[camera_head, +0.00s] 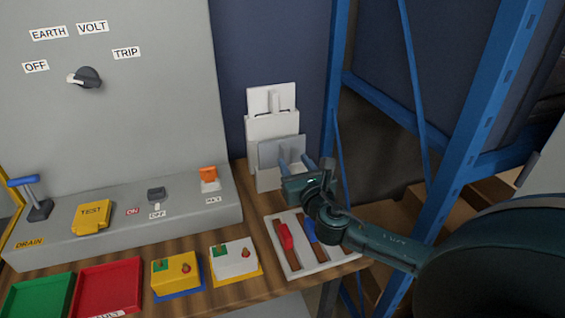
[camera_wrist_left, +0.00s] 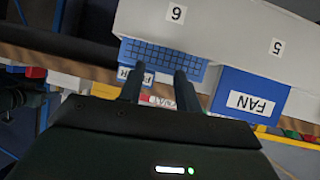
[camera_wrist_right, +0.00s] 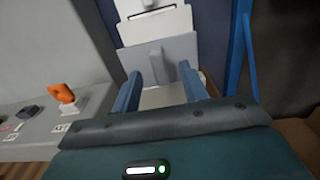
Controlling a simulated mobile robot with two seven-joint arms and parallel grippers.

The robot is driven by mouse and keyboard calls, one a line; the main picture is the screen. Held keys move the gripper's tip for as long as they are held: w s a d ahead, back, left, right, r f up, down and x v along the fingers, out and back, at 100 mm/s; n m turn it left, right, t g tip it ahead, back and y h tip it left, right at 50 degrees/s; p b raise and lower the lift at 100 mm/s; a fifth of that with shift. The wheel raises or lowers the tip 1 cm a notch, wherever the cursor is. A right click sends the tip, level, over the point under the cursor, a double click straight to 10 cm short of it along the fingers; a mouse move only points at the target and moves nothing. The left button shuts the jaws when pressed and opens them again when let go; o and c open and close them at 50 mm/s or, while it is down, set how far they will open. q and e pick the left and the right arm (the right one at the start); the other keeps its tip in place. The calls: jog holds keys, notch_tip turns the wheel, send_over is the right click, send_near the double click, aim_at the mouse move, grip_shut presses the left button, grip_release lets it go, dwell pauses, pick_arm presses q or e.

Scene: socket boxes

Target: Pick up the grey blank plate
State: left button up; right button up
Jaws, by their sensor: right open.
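The grey blank plate (camera_head: 279,153) stands upright in the front of a pale holder (camera_head: 262,178) at the back right of the bench. In the right wrist view the grey plate (camera_wrist_right: 178,48) shows a small upright tab on its face. My right gripper (camera_head: 297,166) is open and empty in front of the plate. Its blue fingers are spread to either side of the tab's line, and I cannot tell whether they touch the plate. My left gripper (camera_wrist_left: 158,76) is open in the left wrist view, away from the plate. It is outside the head view.
White plates (camera_head: 271,98) stand behind the grey one. A blue rack post (camera_head: 337,60) rises close on the right. A white tray (camera_head: 292,262) with red and blue handled tools lies below my right gripper. A grey panel box (camera_head: 120,215) is to the left.

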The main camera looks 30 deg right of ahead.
aim_at(287, 152)
jog(key=x, duration=0.2)
jog(key=b+x, duration=0.1)
jog(key=x, duration=0.1)
jog(key=shift+w+a+r, duration=0.1)
jog(key=shift+w+r, duration=0.15)
jog(key=shift+w, duration=0.2)
jog(key=shift+c, duration=0.4)
grip_shut()
